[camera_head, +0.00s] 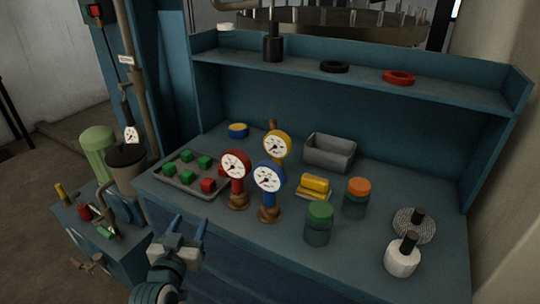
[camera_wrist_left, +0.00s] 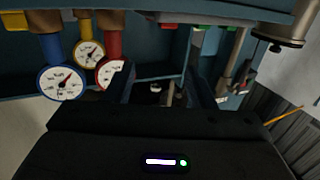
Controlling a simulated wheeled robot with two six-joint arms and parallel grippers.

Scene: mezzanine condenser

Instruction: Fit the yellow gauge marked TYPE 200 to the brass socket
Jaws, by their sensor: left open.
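The yellow gauge (camera_head: 277,146) has a round white dial and stands on the bench behind the red gauge (camera_head: 236,164) and the blue gauge (camera_head: 268,176). It also shows upside down in the left wrist view (camera_wrist_left: 89,54). Its lower part is hidden, and no TYPE marking is readable. The red and blue gauges stand on brown bases. I cannot pick out the brass socket for certain. My left gripper (camera_head: 189,226) is open and empty in front of the bench, left of and nearer than the gauges. My right gripper is not in view.
A tray (camera_head: 182,186) of green and red blocks lies left of the gauges. Right of them are a grey bin (camera_head: 329,153), yellow blocks (camera_head: 314,186), a green-lidded jar (camera_head: 318,222) and an orange-lidded jar (camera_head: 357,198). A shelf (camera_head: 300,69) runs above. Pipework stands at left.

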